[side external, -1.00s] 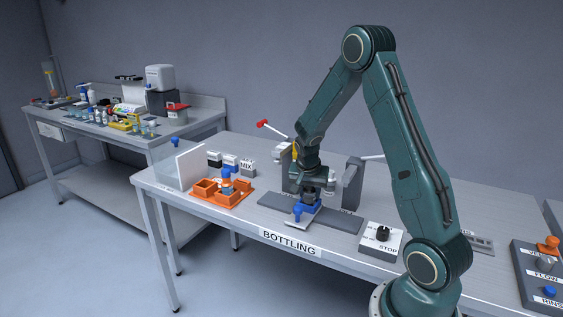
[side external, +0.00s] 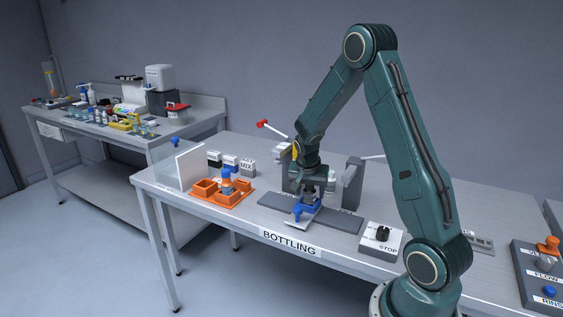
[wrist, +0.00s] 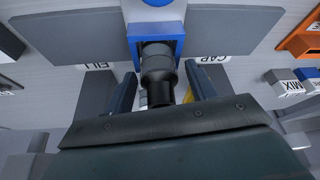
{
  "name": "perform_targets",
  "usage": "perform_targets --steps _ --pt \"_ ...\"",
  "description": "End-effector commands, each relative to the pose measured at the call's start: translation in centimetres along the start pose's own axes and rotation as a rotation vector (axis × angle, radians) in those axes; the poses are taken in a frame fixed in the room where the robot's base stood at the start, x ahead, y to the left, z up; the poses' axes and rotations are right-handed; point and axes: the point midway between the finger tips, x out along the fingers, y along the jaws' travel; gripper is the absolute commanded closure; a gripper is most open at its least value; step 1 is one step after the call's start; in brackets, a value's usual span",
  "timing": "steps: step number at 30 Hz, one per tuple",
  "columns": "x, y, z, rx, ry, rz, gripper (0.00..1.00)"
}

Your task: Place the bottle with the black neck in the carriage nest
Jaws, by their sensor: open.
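The bottle with the black neck (wrist: 158,92) stands between my fingers in the wrist view, its dark grey shoulder towards the blue carriage nest (wrist: 135,38). Its lower end appears to be inside the nest's U-shaped blue walls; its base is hidden. My gripper (wrist: 163,78) is open, with one finger on each side of the neck and a visible gap to each. In the side external view my gripper (side external: 312,190) is directly above the blue carriage (side external: 301,214), and the bottle is hard to make out there.
Grey FILL and CAP pads (side external: 342,222) flank the carriage. A grey upright post (side external: 352,184) stands close to my wrist. A STOP switch box (side external: 383,238) is at the right.

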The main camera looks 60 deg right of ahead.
Motion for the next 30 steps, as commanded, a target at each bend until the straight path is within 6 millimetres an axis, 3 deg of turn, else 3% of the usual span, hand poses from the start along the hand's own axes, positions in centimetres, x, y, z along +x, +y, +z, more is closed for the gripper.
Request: perform_targets --steps 8,21,30 --pt "-2.9 0.0 0.0 0.0 0.001 -0.003 0.44" --pt "-9.2 -0.1 0.0 -0.001 0.002 -0.003 0.44" --pt "-11.4 0.0 0.0 -0.001 0.0 0.0 0.44"
